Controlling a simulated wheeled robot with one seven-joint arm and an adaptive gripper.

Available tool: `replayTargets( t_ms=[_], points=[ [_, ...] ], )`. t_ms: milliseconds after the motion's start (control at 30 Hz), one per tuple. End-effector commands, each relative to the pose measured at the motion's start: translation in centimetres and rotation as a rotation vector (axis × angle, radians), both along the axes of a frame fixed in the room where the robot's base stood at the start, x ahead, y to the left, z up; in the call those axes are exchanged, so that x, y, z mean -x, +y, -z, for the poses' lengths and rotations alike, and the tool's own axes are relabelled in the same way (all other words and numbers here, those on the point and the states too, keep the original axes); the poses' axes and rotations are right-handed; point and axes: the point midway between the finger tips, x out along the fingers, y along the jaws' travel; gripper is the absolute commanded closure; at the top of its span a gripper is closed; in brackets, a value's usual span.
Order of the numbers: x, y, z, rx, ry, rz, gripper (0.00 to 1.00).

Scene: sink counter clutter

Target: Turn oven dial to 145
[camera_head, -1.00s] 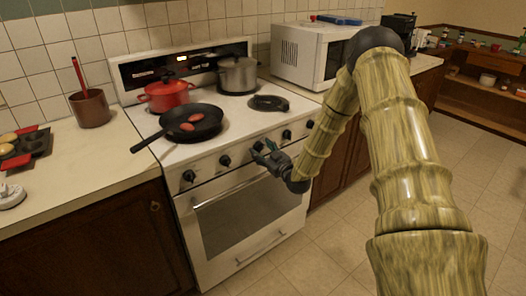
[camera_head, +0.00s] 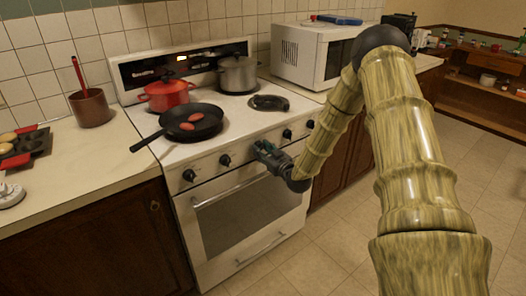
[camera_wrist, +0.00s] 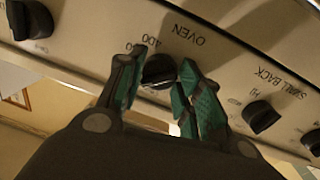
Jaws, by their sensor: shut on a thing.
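The oven dial (camera_wrist: 158,70) is a dark round knob on the stove's front panel, under the printed word OVEN. In the wrist view the number 400 shows beside it; the other markings are cut off or covered, so I cannot tell its exact setting. My gripper (camera_wrist: 163,78) has its green-padded fingers on both sides of the dial and is shut on it. In the head view my gripper (camera_head: 263,149) is at the middle of the stove's front panel and hides the oven dial there.
Neighbouring burner knobs sit on both sides, including a SMALL BACK knob (camera_wrist: 262,116). The oven door handle (camera_head: 230,189) runs just below. A black pan (camera_head: 191,123), a red pot (camera_head: 167,95) and a steel pot (camera_head: 238,75) stand on the stove top.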

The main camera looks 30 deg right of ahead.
Motion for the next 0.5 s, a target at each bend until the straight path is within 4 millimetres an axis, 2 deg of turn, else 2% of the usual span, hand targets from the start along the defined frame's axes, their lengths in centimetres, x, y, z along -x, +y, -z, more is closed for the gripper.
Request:
replayTargets(
  t_ms=[33,67,167,500],
  points=[
    [0.01,-0.06,-0.01,0.0,0.0,0.001,0.89],
    [0.0,-0.07,-0.02,0.0,0.0,0.001,0.61],
    [0.0,-0.05,-0.02,0.001,0.0,0.001,0.43],
    [0.07,0.01,-0.01,0.001,0.0,0.0,0.43]
  ],
)
